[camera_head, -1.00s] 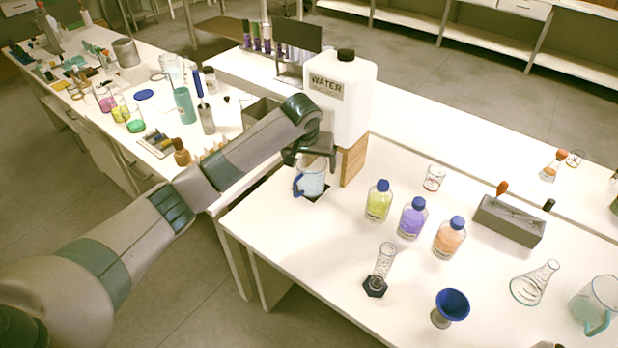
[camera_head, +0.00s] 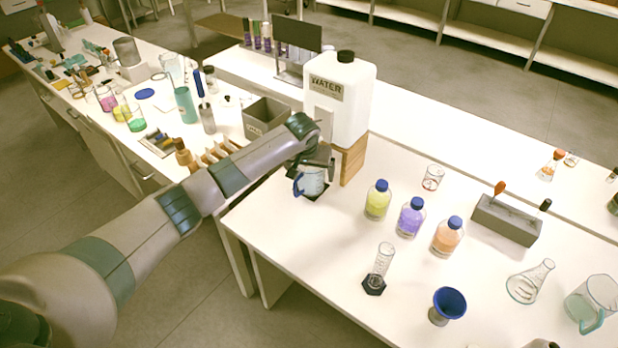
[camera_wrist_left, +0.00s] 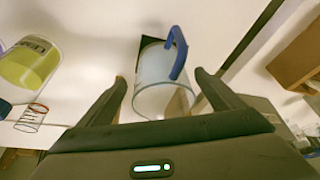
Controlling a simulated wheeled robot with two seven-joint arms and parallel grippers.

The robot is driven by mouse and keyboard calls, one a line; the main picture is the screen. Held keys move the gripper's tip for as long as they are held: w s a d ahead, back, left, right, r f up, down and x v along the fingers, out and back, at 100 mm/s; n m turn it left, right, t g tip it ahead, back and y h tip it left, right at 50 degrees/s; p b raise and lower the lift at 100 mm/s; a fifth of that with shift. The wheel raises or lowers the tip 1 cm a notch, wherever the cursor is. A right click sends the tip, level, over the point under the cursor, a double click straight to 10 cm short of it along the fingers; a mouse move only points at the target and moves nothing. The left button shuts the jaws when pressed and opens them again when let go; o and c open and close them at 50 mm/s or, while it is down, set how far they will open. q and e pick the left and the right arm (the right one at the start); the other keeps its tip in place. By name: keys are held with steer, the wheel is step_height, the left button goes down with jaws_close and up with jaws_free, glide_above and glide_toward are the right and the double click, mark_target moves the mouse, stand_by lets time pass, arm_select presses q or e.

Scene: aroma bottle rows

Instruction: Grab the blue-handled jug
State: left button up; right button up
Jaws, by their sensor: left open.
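The blue-handled jug (camera_head: 313,182) is a clear, pale beaker-like vessel with a blue handle on its left side in the head view. It stands on a dark square pad in front of the water container. My left gripper (camera_head: 316,170) is at the top of the jug, partly covering its rim. In the left wrist view the jug (camera_wrist_left: 158,82) lies between the two spread fingers of my left gripper (camera_wrist_left: 161,80), with its blue handle at the upper right. The fingers are open, and I cannot tell whether either touches it. My right gripper is out of view.
The white water container (camera_head: 340,100) stands on a wooden block (camera_head: 353,160) just behind the jug. Yellow (camera_head: 378,200), purple (camera_head: 411,217) and orange (camera_head: 448,236) bottles stand to the right. A glass cylinder (camera_head: 380,265) and blue funnel (camera_head: 451,303) are nearer the front. The table's front-left is clear.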

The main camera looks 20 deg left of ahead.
arm_select(q)
steer(key=shift+x, duration=1.55)
steer(key=shift+r, duration=0.1)
steer(key=shift+c, duration=0.3)
steer(key=c, duration=1.3)
steer(key=shift+a+r, duration=0.1)
